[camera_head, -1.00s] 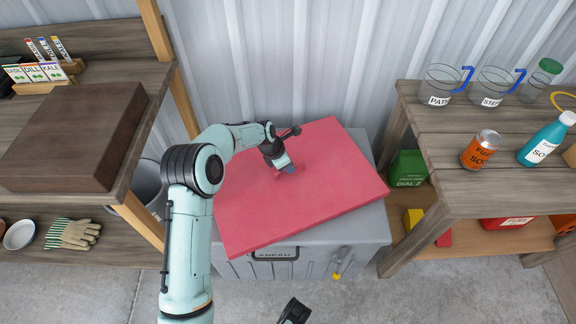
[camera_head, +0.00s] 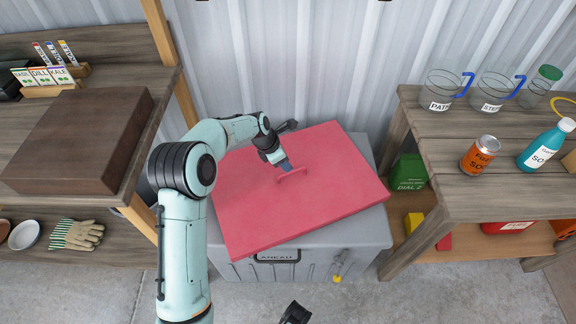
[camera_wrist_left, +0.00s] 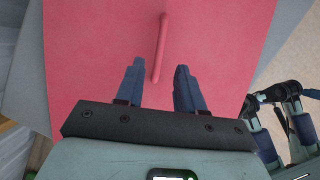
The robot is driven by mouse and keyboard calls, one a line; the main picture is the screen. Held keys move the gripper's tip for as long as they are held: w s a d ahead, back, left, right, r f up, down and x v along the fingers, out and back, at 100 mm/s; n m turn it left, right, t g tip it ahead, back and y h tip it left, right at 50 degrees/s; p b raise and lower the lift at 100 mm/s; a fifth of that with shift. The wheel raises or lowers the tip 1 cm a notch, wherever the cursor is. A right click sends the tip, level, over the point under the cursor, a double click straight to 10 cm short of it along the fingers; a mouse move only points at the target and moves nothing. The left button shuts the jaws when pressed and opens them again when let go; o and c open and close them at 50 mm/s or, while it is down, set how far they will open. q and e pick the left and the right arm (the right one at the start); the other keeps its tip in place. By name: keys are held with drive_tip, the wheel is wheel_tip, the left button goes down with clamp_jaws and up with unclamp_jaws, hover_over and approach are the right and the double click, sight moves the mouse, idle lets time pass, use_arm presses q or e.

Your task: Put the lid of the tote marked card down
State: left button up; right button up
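The red lid (camera_head: 330,195) lies on the grey tote (camera_head: 375,232), turned askew, its left part overhanging the rim. The lid has a thin red bar handle (camera_head: 291,174), also in the wrist view (camera_wrist_left: 160,48). My left gripper (camera_head: 284,165) is just above the lid beside the handle; in the wrist view its fingers (camera_wrist_left: 158,85) are apart, with the handle ahead between them and nothing gripped.
A wooden shelf with a brown box (camera_head: 80,140) and gloves (camera_head: 75,234) stands left. A wooden bench (camera_head: 500,150) with jugs, a can (camera_head: 480,155) and a bottle stands right. A corrugated wall is behind the tote.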

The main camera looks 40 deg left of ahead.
use_arm(q)
drive_tip(key=p+v, duration=0.1)
drive_tip(key=v, duration=0.5)
use_arm(e)
drive_tip(key=shift+s+a+r+g, duration=0.2)
drive_tip(key=shift+s+r, duration=0.15)
drive_tip(key=shift+s, duration=0.15)
drive_tip(key=shift+s+a+r+g, duration=0.1)
drive_tip(key=shift+s+a+r, duration=0.1)
drive_tip(key=shift+s+r, duration=0.25)
